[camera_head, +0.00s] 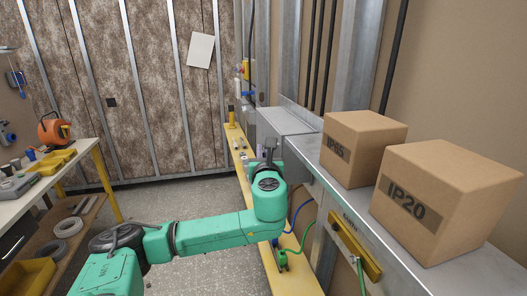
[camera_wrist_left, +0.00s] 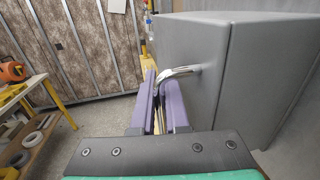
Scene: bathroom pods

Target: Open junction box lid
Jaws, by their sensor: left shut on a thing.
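The grey junction box (camera_head: 286,121) stands on the right-hand side beyond my left arm in the head view. In the left wrist view the grey box (camera_wrist_left: 275,75) fills the right half, with a shiny curved metal handle (camera_wrist_left: 178,74) on its left face. My left gripper (camera_wrist_left: 160,92) has purple fingers, shut on the handle, with the handle's end between the fingertips. In the head view the left gripper (camera_head: 268,148) is small and partly hidden by its own wrist. I cannot tell whether the lid stands apart from the box. My right gripper is not in view.
Cardboard boxes marked IP65 (camera_head: 362,147) and IP20 (camera_head: 445,200) sit on a metal ledge (camera_head: 455,277) at right. A yellow-edged board (camera_head: 285,283) runs below. A workbench (camera_head: 75,153) with tools stands at left. The floor (camera_head: 180,203) between is clear.

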